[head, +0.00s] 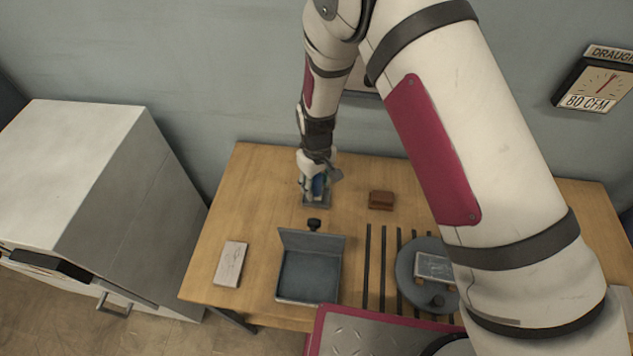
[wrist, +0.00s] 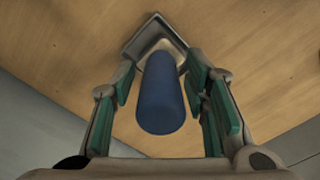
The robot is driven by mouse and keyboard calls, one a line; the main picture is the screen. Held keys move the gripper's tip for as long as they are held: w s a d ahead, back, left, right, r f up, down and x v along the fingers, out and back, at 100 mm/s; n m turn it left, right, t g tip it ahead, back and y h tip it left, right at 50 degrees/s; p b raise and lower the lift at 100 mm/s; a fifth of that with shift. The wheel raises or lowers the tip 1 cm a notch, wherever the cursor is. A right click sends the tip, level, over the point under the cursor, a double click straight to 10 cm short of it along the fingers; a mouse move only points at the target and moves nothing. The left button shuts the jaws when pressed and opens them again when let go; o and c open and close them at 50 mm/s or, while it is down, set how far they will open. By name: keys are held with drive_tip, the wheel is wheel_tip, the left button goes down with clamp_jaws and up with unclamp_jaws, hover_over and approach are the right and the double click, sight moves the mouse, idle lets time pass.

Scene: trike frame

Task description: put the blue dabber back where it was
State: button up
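The blue dabber (wrist: 160,95) stands upright in a small grey square tray (wrist: 148,32) on the table. In the head view the dabber (head: 319,184) is partly hidden by my gripper, and the tray (head: 316,203) shows below it. My gripper (wrist: 159,72) points down over the tray with one finger on each side of the dabber. Narrow gaps show between the green finger pads and the dabber, so the fingers look open around it. In the head view my gripper (head: 315,188) is at the back left of the table.
A brown block (head: 381,200) lies right of the tray. A small black knob (head: 314,225) and an open grey box (head: 308,277) stand in front. A pale slab (head: 230,264) lies left, dark bars (head: 383,265) and a round grey plate (head: 405,272) right. A white cabinet (head: 95,190) stands left.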

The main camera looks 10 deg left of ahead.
wheel_tip(320, 180, up, 12)
drive_tip(key=shift+r+b, duration=0.15)
drive_tip(key=shift+b, duration=0.45)
drive_tip(key=s+d+r+m+t+y, duration=0.1)
drive_tip(key=s+d+r+m, duration=0.1)
drive_tip(key=d+r, duration=0.75)
drive_tip(key=s+d+r+m+t, duration=0.1)
drive_tip(key=d+r+m+t, duration=0.15)
drive_tip(key=d+r, duration=0.7)
drive_tip(key=s+d+r+m+t, duration=0.1)
drive_tip(key=s+d+r+m, duration=0.1)
drive_tip(key=s+d+r, duration=0.3)
drive_tip(key=s+d+r+m+t+h, duration=0.1)
drive_tip(key=s+d+r+m, duration=0.2)
drive_tip(key=s, duration=0.7)
wheel_tip(320, 180, up, 2)
drive_tip(key=shift+s+d+r, duration=0.2)
drive_tip(key=shift+d, duration=0.65)
drive_tip(key=shift+a, duration=0.1)
